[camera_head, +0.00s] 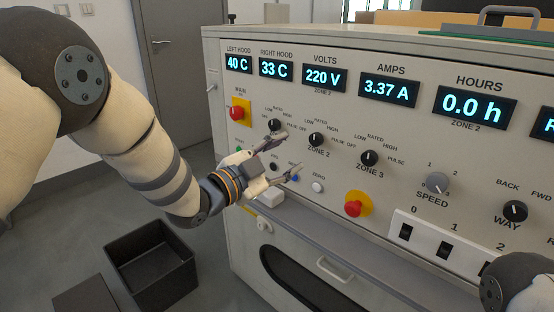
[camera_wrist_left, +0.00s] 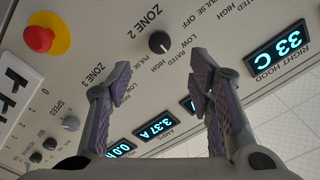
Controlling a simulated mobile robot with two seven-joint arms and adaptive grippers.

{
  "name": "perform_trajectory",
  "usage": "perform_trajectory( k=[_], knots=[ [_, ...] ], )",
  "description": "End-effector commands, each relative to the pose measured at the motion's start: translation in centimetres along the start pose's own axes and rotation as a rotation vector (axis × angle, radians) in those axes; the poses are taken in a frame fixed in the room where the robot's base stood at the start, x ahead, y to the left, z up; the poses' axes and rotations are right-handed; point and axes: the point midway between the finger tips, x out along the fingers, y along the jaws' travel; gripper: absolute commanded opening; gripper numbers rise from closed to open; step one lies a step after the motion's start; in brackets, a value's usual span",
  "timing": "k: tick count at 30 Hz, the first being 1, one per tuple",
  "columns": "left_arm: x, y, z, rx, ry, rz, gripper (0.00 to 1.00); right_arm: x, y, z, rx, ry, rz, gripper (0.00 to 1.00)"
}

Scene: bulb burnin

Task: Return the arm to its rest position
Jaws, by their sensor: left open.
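My left arm comes in from the left in the head view and reaches to the front of the control panel (camera_head: 330,110). My left gripper (camera_head: 291,152) is open, with nothing between its fingers. It is in front of the panel's lower left part, left of the ZONE 2 knob (camera_head: 316,139). In the left wrist view, the open fingers (camera_wrist_left: 160,70) point towards the panel, and the ZONE 2 knob (camera_wrist_left: 159,42) shows between and beyond the tips. Contact with the panel cannot be made out. Part of my right arm shows at bottom right; its gripper is out of view.
The panel carries a ZONE 3 knob (camera_head: 369,158), a red mushroom button (camera_head: 358,204) on yellow, a SPEED knob (camera_head: 437,183) and a white switch block (camera_head: 432,240). A ledge runs below. A dark open bin (camera_head: 150,262) stands on the floor below my left arm.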

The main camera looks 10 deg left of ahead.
Motion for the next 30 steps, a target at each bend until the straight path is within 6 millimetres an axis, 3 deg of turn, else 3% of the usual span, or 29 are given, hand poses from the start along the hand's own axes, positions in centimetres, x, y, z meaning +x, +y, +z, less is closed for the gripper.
perform_trajectory(
  k=[6, 15, 17, 19, 23, 24, 26, 27, 29, 30],
  knots=[
    [-2.7, 0.0, 0.0, -0.001, 0.000, 0.000, 0.48, 0.0, 0.0, 0.0, 0.000, 0.000, 0.000, 0.00],
    [-2.9, 0.2, 0.2, -0.006, -0.006, 0.002, 0.48, 0.0, 0.0, 0.0, 0.000, 0.001, 0.000, 0.00],
    [-3.5, 1.0, 1.3, -0.039, -0.043, 0.012, 0.48, -0.2, 0.0, -0.1, 0.000, 0.005, 0.000, 0.00],
    [-5.2, 3.5, 4.2, -0.128, -0.147, 0.037, 0.48, -0.6, 0.0, -0.2, 0.000, 0.015, -0.001, 0.00],
    [-11.9, 10.8, 11.3, -0.378, -0.457, 0.097, 0.48, -1.8, -0.1, -0.7, 0.001, 0.043, -0.002, 0.00],
    [-14.6, 13.3, 13.0, -0.454, -0.559, 0.113, 0.48, -2.1, -0.1, -0.8, 0.001, 0.051, -0.003, 0.00],
    [-19.0, 16.9, 15.1, -0.563, -0.714, 0.136, 0.48, -2.6, -0.1, -1.1, 0.001, 0.063, -0.003, 0.00],
    [-22.1, 19.3, 16.0, -0.631, -0.819, 0.148, 0.48, -2.9, -0.1, -1.2, 0.001, 0.072, -0.004, 0.00],
    [-27.1, 22.6, 16.9, -0.728, -0.977, 0.162, 0.48, -3.4, -0.1, -1.4, 0.001, 0.084, -0.004, 0.00],
    [-30.5, 24.7, 17.0, -0.789, -1.084, 0.170, 0.48, -3.7, -0.1, -1.6, 0.002, 0.093, -0.005, 0.00]
  ],
)
